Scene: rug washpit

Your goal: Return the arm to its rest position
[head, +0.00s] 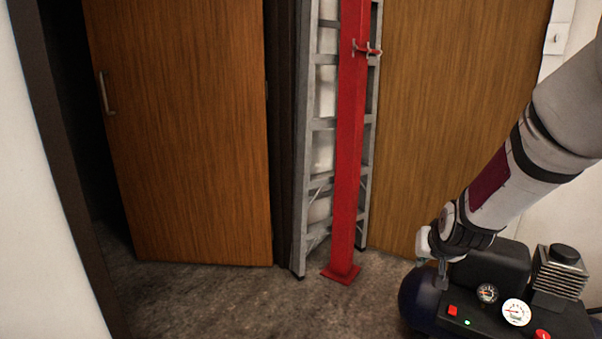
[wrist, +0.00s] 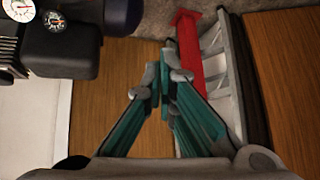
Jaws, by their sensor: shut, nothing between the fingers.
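My arm comes in from the right side of the head view and slants down to the left. My gripper (head: 440,268) is at its lower end, in front of the left part of a black and dark blue air compressor in the picture; I cannot tell whether it touches. In the wrist view my gripper (wrist: 163,76) shows two teal fingers with grey tips close together. They are shut with nothing between them. The far side of the gripper is hidden in the head view.
The air compressor (head: 470,312) with gauges stands at the lower right. A red post (head: 348,150) stands before a grey ladder (head: 301,200). A wooden door (head: 190,130) with a handle stands at the left; wood panelling (head: 450,90) is at the right. The floor (head: 230,300) left of the post is clear.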

